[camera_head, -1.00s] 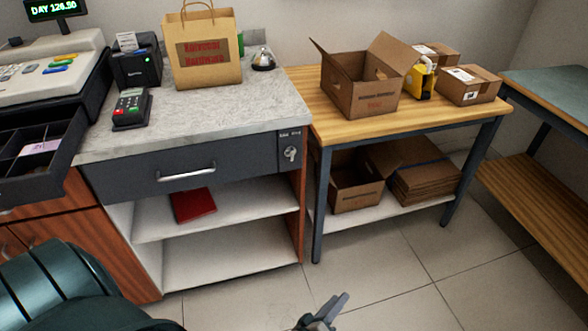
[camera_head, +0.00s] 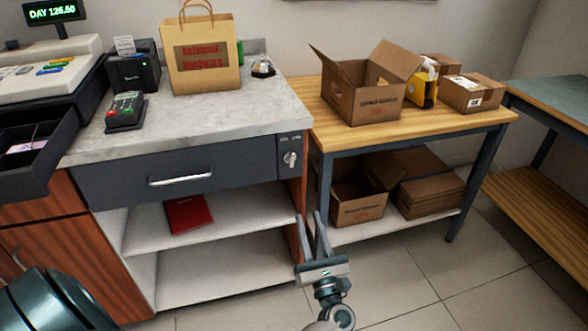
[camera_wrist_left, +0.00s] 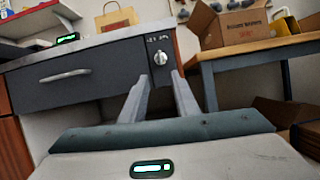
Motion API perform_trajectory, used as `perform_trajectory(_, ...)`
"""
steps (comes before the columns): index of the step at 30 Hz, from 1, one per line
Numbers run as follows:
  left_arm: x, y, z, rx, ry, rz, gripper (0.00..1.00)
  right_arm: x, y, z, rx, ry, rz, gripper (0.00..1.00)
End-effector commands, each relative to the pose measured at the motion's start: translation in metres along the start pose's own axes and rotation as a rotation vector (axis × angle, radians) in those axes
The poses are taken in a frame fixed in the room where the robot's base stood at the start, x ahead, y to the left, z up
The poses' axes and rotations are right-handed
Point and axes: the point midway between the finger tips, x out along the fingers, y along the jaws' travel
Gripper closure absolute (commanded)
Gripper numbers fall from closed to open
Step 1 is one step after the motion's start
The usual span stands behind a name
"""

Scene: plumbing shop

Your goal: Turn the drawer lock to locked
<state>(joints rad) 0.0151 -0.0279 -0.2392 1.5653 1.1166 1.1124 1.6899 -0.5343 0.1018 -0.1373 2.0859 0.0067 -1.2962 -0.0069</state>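The drawer lock (camera_head: 290,159) is a silver turn knob on a dark plate at the right end of the grey drawer front (camera_head: 190,169). In the left wrist view the lock (camera_wrist_left: 160,58) shows ahead, above and between my fingertips. Small markings stand above the knob, too small to read. The drawer looks closed. My left gripper (camera_head: 310,232) is open and empty, below the lock and apart from it, fingers pointing up toward it. It also shows in the left wrist view (camera_wrist_left: 160,88). My right gripper is not in view.
A wooden table (camera_head: 440,128) with an open carton (camera_head: 368,92) stands right of the counter. The counter (camera_head: 215,115) holds a paper bag (camera_head: 202,60) and card reader (camera_head: 126,110). An open cash drawer (camera_head: 35,160) juts out at left. The floor in front is clear.

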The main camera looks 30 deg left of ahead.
Motion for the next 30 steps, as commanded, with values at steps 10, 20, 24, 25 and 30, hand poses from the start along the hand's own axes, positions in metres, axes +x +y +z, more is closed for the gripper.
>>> perform_trajectory(10,0.014,-0.001,0.001,0.004,-0.002,-0.002,0.72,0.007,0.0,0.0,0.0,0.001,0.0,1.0)
perform_trajectory(20,0.064,0.0,0.002,0.005,-0.003,-0.002,0.72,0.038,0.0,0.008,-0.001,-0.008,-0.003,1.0)
perform_trajectory(24,0.09,0.0,0.002,0.004,-0.003,-0.001,0.72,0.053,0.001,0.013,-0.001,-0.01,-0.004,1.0)
perform_trajectory(25,0.096,0.0,0.003,0.005,-0.004,-0.001,0.72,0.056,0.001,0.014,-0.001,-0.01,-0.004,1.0)
perform_trajectory(30,0.126,0.0,0.002,0.005,-0.004,-0.003,0.72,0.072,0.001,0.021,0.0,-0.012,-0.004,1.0)
